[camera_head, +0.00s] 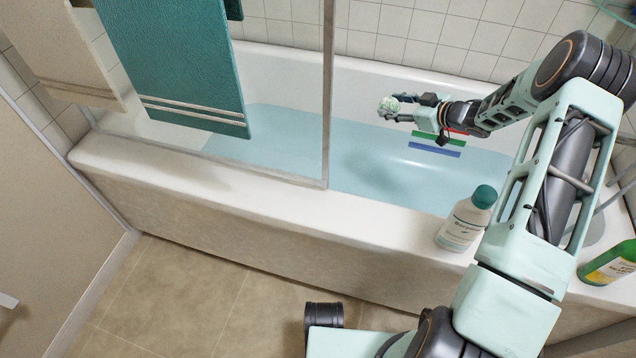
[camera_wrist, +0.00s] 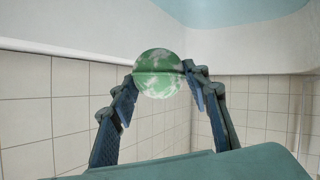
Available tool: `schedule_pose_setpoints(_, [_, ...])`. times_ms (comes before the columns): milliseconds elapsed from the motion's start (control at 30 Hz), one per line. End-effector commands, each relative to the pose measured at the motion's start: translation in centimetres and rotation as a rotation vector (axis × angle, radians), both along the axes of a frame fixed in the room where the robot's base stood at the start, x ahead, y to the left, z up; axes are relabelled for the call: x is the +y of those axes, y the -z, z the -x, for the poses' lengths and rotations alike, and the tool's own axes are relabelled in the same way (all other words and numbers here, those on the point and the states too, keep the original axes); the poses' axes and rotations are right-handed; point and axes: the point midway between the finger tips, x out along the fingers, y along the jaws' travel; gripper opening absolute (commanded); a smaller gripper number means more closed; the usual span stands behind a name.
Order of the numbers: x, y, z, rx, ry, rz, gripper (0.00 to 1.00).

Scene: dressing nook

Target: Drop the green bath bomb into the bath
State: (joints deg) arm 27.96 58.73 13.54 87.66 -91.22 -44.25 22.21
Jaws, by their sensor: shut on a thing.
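The green bath bomb (camera_wrist: 158,74) is a ball with white marbling. My gripper (camera_wrist: 160,80) is shut on it, with a dark finger on each side, in the wrist view. In the head view the bath bomb (camera_head: 388,106) shows small at the tip of my gripper (camera_head: 402,107). The gripper reaches in from the right, and the ball appears over the bath's inside. The white bath (camera_head: 300,207) holds pale blue water (camera_head: 375,175). The gap between the ball and the water cannot be told exactly.
A glass screen with a metal edge (camera_head: 327,110) stands on the bath's front rim, left of my gripper. A white bottle (camera_head: 465,222) and a green bottle (camera_head: 610,264) stand on the rim at right.

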Motion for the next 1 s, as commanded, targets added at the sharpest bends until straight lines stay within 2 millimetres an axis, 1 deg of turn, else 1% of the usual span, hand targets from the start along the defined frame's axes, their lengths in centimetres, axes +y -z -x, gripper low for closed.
schedule_pose_setpoints(167, [0.0, -0.1, 0.0, -0.002, 0.0, 0.0, 0.16])
schedule_pose_setpoints(200, [0.0, -0.1, 0.0, -0.002, 0.0, 0.0, 0.47])
schedule_pose_setpoints(333, [0.0, -0.1, 0.0, -0.002, 0.0, 0.0, 0.62])
schedule_pose_setpoints(367, [0.0, -0.1, 0.0, -0.002, 0.0, 0.0, 0.63])
schedule_pose_setpoints(600, [0.0, -0.1, 0.0, 0.001, 0.0, 0.001, 0.63])
schedule_pose_setpoints(733, [-0.5, -0.4, 0.4, 0.0, 0.001, 0.002, 0.63])
schedule_pose_setpoints(867, [-1.8, -1.4, 1.7, -0.001, 0.003, 0.003, 0.63])
schedule_pose_setpoints(1000, [-3.7, -2.8, 3.7, -0.002, 0.003, 0.002, 0.63])
